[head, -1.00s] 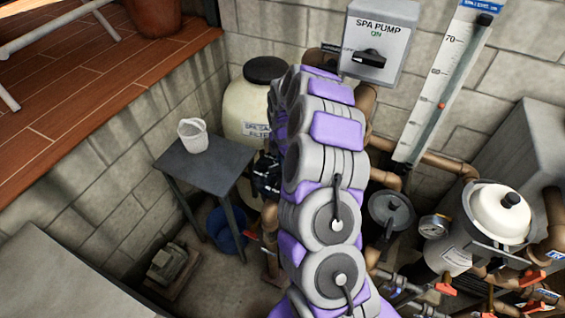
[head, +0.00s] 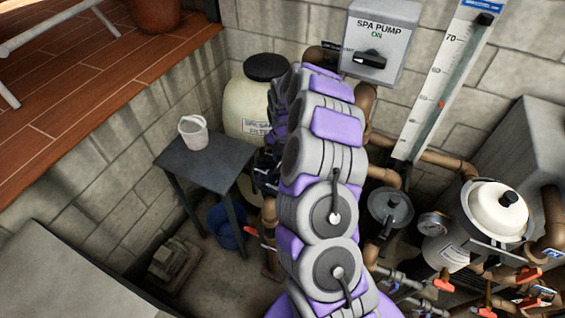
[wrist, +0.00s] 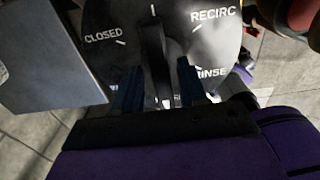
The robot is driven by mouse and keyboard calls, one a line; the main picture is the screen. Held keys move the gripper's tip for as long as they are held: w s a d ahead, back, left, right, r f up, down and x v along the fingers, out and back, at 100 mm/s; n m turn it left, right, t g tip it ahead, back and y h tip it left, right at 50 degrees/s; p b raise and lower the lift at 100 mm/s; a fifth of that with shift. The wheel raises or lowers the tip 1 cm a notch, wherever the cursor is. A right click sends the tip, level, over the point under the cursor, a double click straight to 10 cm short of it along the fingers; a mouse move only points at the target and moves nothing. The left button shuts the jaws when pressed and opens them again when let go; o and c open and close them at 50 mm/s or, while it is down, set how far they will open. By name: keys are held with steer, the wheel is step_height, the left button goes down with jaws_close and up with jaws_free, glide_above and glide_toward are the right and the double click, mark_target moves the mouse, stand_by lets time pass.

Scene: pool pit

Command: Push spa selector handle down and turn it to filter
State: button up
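In the wrist view the spa selector is a round black plate (wrist: 208,42) with white labels CLOSED, RECIRC and RINSE. Its dark handle (wrist: 153,40) runs up the middle of the picture, its upper end lying between CLOSED and RECIRC. My gripper (wrist: 158,88) is over the plate with one finger on each side of the handle. Gaps show between the fingers and the handle, so it looks open around it. The lower labels are hidden by my gripper. In the head view my arm hides the selector and most of my gripper, near the cream spa filter tank (head: 243,105).
Pipes, a gauge (head: 433,224) and a white-lidded filter (head: 497,210) crowd the right. The SPA PUMP box (head: 380,40) is above.

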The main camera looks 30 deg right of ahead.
steer(key=shift+o, duration=0.6)
steer(key=shift+s, duration=0.1)
step_height(320, 180, up, 7)
steer(key=shift+p, duration=1.25)
